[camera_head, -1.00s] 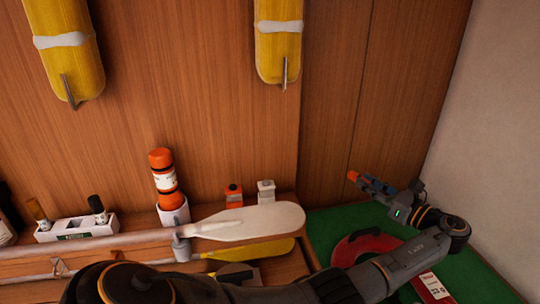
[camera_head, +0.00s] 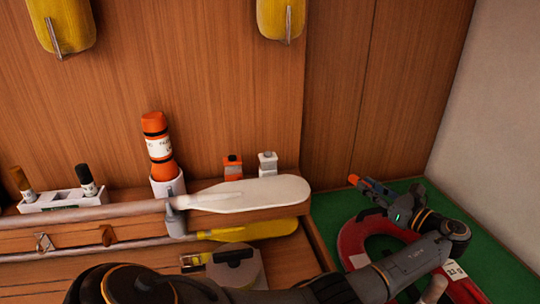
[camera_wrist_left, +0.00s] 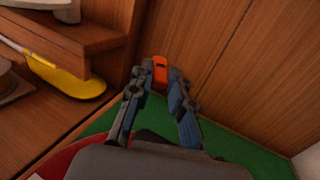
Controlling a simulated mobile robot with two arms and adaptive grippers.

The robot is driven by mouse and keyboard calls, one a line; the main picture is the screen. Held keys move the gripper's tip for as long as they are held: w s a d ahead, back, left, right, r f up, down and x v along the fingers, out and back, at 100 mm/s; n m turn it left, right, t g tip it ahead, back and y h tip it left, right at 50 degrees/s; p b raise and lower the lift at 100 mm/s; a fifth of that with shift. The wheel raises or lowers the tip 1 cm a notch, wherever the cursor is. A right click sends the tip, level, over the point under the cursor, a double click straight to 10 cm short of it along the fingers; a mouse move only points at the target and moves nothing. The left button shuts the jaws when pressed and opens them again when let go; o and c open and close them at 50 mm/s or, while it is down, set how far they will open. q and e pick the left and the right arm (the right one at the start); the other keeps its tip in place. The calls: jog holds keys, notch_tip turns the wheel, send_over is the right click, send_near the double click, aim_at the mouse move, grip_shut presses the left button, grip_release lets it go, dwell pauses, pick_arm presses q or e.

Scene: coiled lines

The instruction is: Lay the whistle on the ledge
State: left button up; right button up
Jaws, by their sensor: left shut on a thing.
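The whistle is a small orange piece (camera_wrist_left: 160,68) at the tips of my left gripper (camera_wrist_left: 158,86) in the left wrist view. The fingers are shut on it. In the head view my left gripper (camera_head: 366,186) is at the right, over the green surface, and the orange whistle (camera_head: 353,180) shows at its tip. The wooden ledge (camera_head: 130,206) runs along the back wall, left of the gripper. The whistle is off to the right of the ledge's end. My right gripper is not in view.
An orange flare (camera_head: 156,140) stands in a white cup on the ledge. A marker holder (camera_head: 62,201) and two small bottles (camera_head: 233,167) are there too. A white paddle (camera_head: 250,194) lies along its front, a yellow one (camera_head: 265,229) below. A red ring (camera_head: 352,240) lies on green.

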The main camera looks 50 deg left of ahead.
pick_arm(q)
jog(key=s+a+p, duration=0.3)
jog(key=s+a, duration=0.3)
jog(key=s+a+p, duration=0.4)
jog(key=s+a, duration=0.2)
jog(key=shift+s+a+r, duration=0.2)
jog(key=shift+a, duration=0.1)
jog(key=shift+s+a+f+p, duration=0.1)
jog(key=shift+f+p, duration=0.1)
jog(key=shift+p, duration=0.25)
jog(key=shift+f, duration=0.2)
jog(key=shift+f, duration=0.1)
jog(key=o, duration=0.9)
jog(key=shift+c, duration=0.2)
